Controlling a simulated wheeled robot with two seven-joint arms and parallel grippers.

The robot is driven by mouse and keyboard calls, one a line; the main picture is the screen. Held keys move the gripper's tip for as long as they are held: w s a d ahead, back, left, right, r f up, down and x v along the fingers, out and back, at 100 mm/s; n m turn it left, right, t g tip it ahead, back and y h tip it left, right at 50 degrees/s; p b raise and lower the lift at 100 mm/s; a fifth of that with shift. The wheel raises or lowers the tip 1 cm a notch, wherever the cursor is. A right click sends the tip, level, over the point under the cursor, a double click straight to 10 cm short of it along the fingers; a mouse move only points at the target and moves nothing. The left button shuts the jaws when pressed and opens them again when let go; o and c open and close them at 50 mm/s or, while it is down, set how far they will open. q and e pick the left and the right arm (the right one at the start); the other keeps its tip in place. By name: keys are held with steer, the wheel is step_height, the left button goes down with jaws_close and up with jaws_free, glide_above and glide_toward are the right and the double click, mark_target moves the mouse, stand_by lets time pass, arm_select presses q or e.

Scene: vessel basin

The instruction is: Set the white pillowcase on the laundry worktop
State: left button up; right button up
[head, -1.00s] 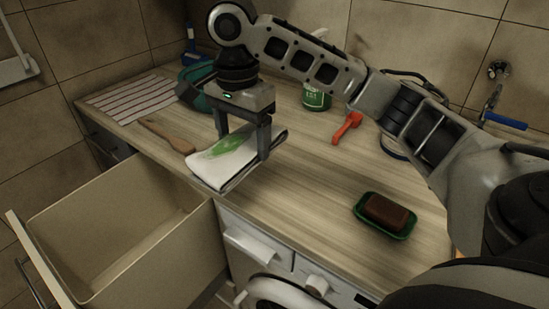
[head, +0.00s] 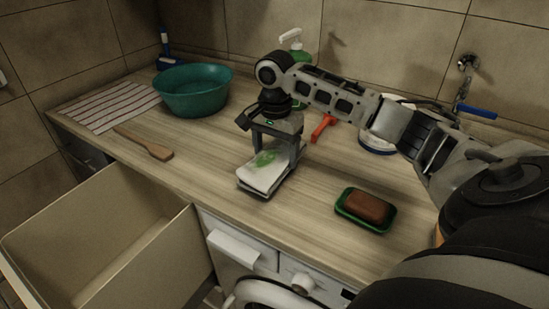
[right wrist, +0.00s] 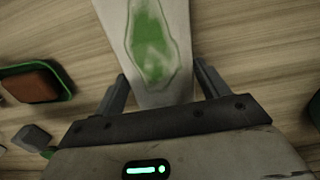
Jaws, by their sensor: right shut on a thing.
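The white pillowcase (head: 262,178) is a folded flat pad with a green stain on top. It is at the worktop's front middle in the head view, and also shows in the right wrist view (right wrist: 165,92). My right gripper (head: 272,168) points down with its fingers on either side of the pad, shut on it; the fingers also show in the right wrist view (right wrist: 162,90). The laundry worktop (head: 205,165) is pale wood. The pad is at or just above its surface; I cannot tell whether it touches. My left gripper is not in view.
A green dish with brown soap (head: 367,207) sits to the right. A wooden paddle (head: 145,145), striped cloth (head: 105,105) and teal basin (head: 193,92) are to the left. A red-handled brush (head: 322,128) and green bottle (head: 300,62) stand behind. An open drawer (head: 110,235) juts out in front.

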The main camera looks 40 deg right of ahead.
mark_target(275, 152)
steer(key=shift+a+f, duration=0.1)
steer(key=shift+f, duration=1.05)
steer(key=o, duration=1.1)
steer(key=shift+f, duration=0.1)
step_height(275, 152, up, 12)
steer(key=shift+r, duration=0.15)
steer(key=shift+s, duration=0.1)
